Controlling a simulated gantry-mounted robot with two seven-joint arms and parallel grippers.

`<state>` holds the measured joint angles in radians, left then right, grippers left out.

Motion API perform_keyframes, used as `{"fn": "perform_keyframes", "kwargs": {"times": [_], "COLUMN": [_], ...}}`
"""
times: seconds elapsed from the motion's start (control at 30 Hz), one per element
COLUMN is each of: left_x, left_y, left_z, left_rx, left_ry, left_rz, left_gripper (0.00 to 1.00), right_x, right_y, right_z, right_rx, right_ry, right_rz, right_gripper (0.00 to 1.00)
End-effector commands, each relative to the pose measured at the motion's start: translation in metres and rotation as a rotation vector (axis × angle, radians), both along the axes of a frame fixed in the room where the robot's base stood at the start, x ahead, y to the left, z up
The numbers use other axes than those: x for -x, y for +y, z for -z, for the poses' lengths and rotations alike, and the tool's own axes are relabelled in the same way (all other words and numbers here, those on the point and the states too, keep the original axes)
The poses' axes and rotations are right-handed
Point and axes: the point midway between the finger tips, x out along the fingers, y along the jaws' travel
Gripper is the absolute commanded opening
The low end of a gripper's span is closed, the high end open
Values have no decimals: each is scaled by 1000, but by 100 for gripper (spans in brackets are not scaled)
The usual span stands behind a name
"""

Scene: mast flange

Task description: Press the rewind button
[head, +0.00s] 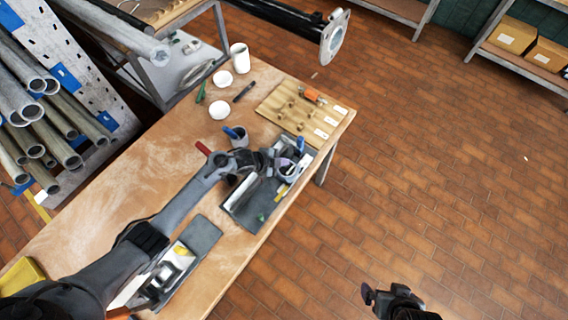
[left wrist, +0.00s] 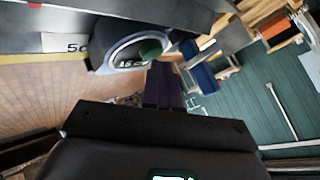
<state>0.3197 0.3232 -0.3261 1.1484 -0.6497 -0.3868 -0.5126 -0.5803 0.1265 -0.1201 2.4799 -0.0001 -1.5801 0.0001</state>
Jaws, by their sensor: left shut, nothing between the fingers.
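My left arm reaches across the wooden table, and its gripper (head: 287,168) is over the far end of a grey mat with several small items. In the left wrist view its fingers (left wrist: 163,85) are shut and empty. Just past the fingertips is a round grey ring (left wrist: 103,58) with a dark inside and a green part (left wrist: 150,49); I cannot tell whether they touch it. I cannot make out which part is the rewind button. A small green piece (head: 261,217) lies on the mat. My right gripper (head: 385,296) is low in the head view, over the floor, its jaws unclear.
A wooden board (head: 278,108) with pegs and white labels lies beyond the mat. Pipes (head: 50,140) are racked at left.

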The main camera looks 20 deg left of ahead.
Motion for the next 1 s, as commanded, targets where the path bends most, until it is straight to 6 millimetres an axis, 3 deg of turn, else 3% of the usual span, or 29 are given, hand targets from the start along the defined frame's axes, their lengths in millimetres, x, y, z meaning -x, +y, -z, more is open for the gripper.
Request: {"fn": "perform_keyframes", "kwargs": {"times": [0.6, 1.0], "left_x": [3, 3], "left_y": [8, 14], "left_z": [12, 0], "left_rx": [-6, -7], "left_ry": [11, 11], "left_rz": [-11, -13], "left_gripper": [0, 0], "right_x": [0, 0], "right_y": [2, 2], "right_z": [5, -6], "right_rx": [-9, -9], "right_ry": [0, 0], "right_rz": [6, 6], "right_gripper": [100, 100]}}
